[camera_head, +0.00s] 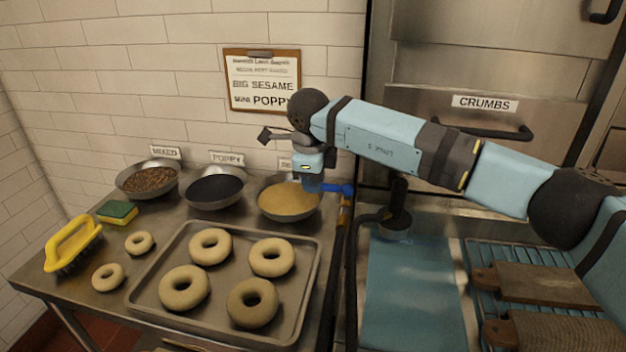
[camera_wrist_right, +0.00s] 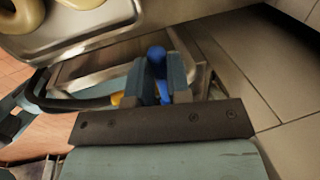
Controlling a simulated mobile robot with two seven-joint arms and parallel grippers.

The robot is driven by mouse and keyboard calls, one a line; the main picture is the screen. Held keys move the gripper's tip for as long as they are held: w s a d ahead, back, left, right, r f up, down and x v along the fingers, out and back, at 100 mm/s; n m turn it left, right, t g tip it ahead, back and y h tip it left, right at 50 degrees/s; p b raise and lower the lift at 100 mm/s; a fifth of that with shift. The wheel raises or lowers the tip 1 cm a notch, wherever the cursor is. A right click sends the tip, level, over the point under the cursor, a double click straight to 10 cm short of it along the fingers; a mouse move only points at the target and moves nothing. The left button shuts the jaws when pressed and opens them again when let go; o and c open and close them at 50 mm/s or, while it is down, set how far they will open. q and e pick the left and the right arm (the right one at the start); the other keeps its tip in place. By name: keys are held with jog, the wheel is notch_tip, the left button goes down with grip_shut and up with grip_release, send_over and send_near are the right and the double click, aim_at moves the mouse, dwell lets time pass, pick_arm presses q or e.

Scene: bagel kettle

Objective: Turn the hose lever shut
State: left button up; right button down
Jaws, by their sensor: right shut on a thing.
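The blue hose lever (camera_head: 340,188) sticks out at the right edge of the steel table, above an orange-yellow fitting (camera_head: 344,212). My right gripper (camera_head: 313,186) reaches down to it from above, beside the sesame bowl. In the right wrist view the blue lever (camera_wrist_right: 156,58) lies between the two fingers of my right gripper (camera_wrist_right: 160,82), which are shut on it. Part of the lever is hidden by the fingers. A bit of the yellow fitting (camera_wrist_right: 116,99) shows left of the fingers. My left gripper is not in view.
Bowls of mixed topping (camera_head: 150,180), poppy (camera_head: 215,190) and sesame (camera_head: 289,200) stand along the wall. A tray (camera_head: 315,262) of several bagels, a yellow-handled brush (camera_head: 73,240) and a sponge (camera_head: 117,212) are on the table.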

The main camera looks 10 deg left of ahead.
jog(key=shift+r, duration=0.1)
jog(key=c, duration=1.1)
grip_release()
jog(key=s+r, duration=0.1)
jog(key=r, duration=0.8)
jog(key=s+r, duration=0.1)
jog(key=r, duration=0.3)
jog(key=shift+s+r, duration=0.2)
jog(key=shift+s, duration=0.15)
